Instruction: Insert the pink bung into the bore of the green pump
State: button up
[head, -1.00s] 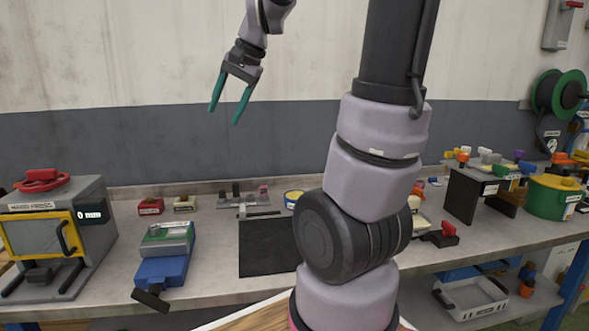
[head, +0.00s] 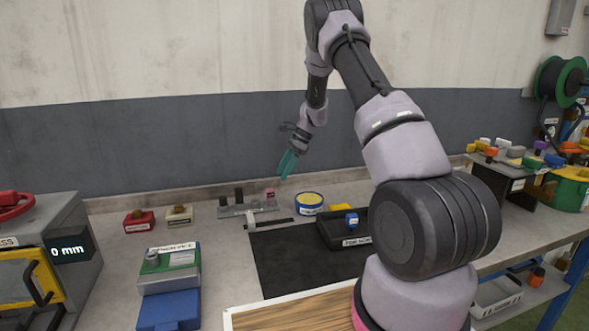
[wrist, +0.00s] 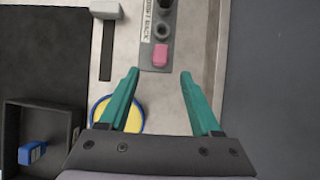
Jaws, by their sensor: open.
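The pink bung (head: 270,192) stands at the right end of a grey rack (head: 247,209) at the back of the bench. In the wrist view the pink bung (wrist: 160,54) lies just beyond my fingertips, centred between them. My gripper (head: 283,174) is open and empty, pointing down above the bench near the bung. Its teal fingers also show in the wrist view (wrist: 160,74), apart from the bung. No green pump can be identified for sure. A green-topped device (head: 168,260) stands at front left, and a green, yellow-topped vessel (head: 572,192) at far right.
A yellow tub with a blue rim (head: 309,203) stands right of the rack. A black tray (head: 338,236) holds a blue piece (head: 351,219). Red (head: 138,222) and cream (head: 179,216) blocks stand left. A dark mat (head: 285,262) covers the middle.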

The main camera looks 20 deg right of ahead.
aim_at(273, 189)
jog(key=x, duration=1.1)
jog(key=shift+d, duration=0.15)
grip_shut()
